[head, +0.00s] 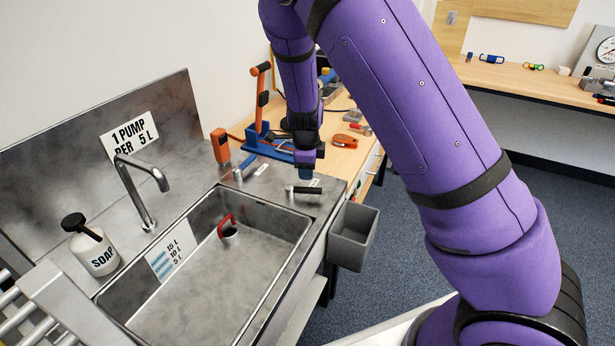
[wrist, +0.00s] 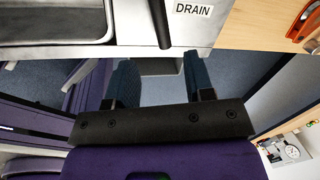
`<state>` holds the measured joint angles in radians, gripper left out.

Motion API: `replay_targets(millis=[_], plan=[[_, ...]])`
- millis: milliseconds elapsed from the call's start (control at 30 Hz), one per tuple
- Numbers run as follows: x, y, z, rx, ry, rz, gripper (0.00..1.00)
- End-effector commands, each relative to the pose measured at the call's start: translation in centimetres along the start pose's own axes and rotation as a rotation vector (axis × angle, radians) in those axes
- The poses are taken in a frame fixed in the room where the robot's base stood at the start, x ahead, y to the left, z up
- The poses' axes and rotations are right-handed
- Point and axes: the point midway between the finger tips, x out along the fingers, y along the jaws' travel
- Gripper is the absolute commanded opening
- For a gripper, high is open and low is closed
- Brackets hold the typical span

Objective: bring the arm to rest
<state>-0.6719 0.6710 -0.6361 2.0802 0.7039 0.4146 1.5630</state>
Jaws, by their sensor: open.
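A black drain lever (head: 305,190) is on the counter close by the fingertips in the head view. In the wrist view the lever (wrist: 160,24) lies beyond the fingers, apart from them, beside a DRAIN label (wrist: 194,9).
A soap bottle (head: 93,247) and a tap (head: 142,190) stand at the sink; a red-handled plug (head: 228,229) sits inside it. A grey bin (head: 353,236) hangs at the counter's right end. A blue and orange tool (head: 262,135) stands behind my gripper. Open floor lies right.

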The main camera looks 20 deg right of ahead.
Motion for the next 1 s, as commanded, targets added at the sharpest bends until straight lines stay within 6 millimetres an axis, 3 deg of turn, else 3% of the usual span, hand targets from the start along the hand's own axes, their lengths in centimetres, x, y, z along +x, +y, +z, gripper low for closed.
replay_targets(millis=[200, 700, 867, 1000], plan=[[-1.2, 0.1, 0.0, 0.0, 0.001, 0.001, 0.48], [-1.6, 0.1, -0.1, -0.008, -0.006, 0.004, 0.48], [-3.9, 0.4, -0.6, -0.085, -0.051, 0.027, 0.48], [-7.3, 1.0, -1.5, -0.212, -0.117, 0.047, 0.48]])
